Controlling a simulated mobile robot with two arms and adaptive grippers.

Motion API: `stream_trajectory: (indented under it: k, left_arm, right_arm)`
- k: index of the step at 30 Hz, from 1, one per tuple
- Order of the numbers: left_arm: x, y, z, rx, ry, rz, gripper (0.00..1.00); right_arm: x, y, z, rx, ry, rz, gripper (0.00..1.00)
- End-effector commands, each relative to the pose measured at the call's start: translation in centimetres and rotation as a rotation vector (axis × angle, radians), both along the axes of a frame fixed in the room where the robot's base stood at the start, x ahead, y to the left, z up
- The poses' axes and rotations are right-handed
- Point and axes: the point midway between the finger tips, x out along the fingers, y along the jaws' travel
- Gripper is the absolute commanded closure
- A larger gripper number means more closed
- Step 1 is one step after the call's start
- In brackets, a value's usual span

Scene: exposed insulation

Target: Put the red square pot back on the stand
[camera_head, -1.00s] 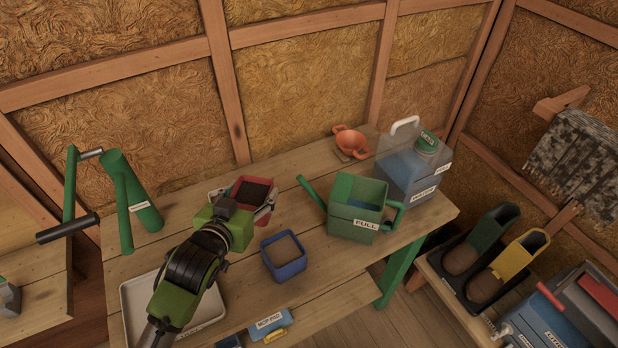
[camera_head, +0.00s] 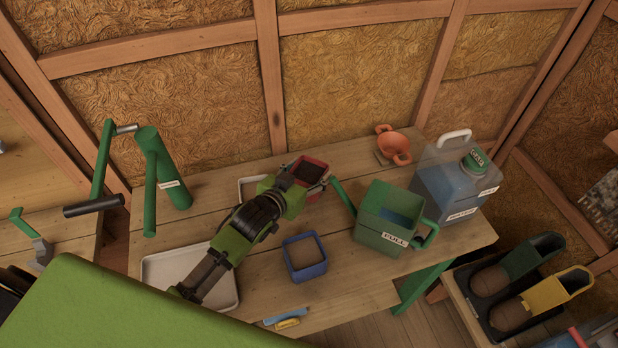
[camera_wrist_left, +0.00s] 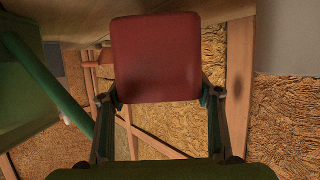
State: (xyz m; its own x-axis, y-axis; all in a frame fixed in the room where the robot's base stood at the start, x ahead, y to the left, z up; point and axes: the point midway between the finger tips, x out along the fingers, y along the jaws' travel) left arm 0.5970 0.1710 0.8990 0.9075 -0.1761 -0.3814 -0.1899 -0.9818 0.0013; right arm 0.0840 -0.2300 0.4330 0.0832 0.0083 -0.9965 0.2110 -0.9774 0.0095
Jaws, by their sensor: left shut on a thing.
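The red square pot (camera_head: 314,165), filled with dark soil, is held by my left gripper (camera_head: 303,182) at the back middle of the bench. In the left wrist view the pot (camera_wrist_left: 155,55) shows a plain red face between the two fingers (camera_wrist_left: 158,96), which are shut on it. A small white tray (camera_head: 246,187) lies on the bench just left of the pot, partly hidden by my gripper. I cannot tell if it is the stand. Whether the pot touches the bench is unclear. My right gripper is not in view.
A green watering can (camera_head: 385,240) stands close right of the pot. A blue square pot (camera_head: 291,256) stands in front. A larger white tray (camera_head: 160,269) lies left, partly under my arm.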

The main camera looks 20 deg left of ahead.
Motion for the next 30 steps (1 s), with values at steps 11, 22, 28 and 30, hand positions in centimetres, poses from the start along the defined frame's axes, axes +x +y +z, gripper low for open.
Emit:
stream_trajectory:
  k: [11,22,28,30]
  left_arm:
    - [0.0,-0.1,-2.5,-0.001,-0.003,-0.001,0.82]
    - [-0.1,0.0,-3.0,0.0,0.002,0.0,0.25]
    - [-0.1,0.0,-2.9,0.0,0.002,0.0,0.25]
    - [-0.1,0.0,-2.7,0.0,0.002,0.0,0.25]
  right_arm:
    - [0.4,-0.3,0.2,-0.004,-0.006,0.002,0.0]
    - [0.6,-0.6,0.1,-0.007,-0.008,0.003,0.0]
    - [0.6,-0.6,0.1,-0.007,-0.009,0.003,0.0]
    - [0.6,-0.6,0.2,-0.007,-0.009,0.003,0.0]
